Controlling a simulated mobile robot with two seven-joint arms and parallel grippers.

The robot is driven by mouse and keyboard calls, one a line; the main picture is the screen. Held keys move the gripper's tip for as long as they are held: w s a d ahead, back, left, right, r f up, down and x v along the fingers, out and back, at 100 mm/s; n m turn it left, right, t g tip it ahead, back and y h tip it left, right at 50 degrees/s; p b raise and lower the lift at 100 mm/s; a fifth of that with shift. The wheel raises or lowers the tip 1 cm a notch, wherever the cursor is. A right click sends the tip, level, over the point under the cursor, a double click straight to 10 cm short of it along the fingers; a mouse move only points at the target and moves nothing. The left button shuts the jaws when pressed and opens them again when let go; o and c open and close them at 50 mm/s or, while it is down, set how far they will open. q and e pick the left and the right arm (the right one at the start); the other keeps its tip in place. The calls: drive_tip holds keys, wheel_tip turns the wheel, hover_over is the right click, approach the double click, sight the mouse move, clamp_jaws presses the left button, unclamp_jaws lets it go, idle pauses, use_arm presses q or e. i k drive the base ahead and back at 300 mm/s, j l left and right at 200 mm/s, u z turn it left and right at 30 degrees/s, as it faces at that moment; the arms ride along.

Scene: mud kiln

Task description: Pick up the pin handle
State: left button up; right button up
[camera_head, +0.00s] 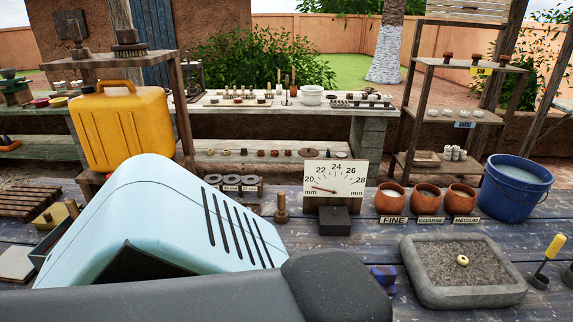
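I cannot tell for sure which thing is the pin handle. A tool with a yellow handle (555,246) leans upright in a small dark holder (539,281) at the right edge. A short brown wooden peg (282,209) with a wider base stands on the table near the middle. Light blue and dark grey links of my own arm cover the left and front of the view. Neither of my grippers shows clearly, and whatever lies behind these links is hidden.
A grey stone tray (418,272) holds grit and a small pale bead (462,260). Behind it stand a blue bucket (517,188), three clay pots (427,197) and a dial gauge (335,179). A yellow jerrycan (125,128) stands at left. A small dark blue object (384,278) sits beside my arm.

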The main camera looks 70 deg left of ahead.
sight(281, 195)
drive_tip(key=i+l, duration=0.15)
drive_tip(key=l, duration=0.15)
drive_tip(key=i+l, duration=0.15)
drive_tip(key=l, duration=0.15)
drive_tip(key=u, duration=2.4)
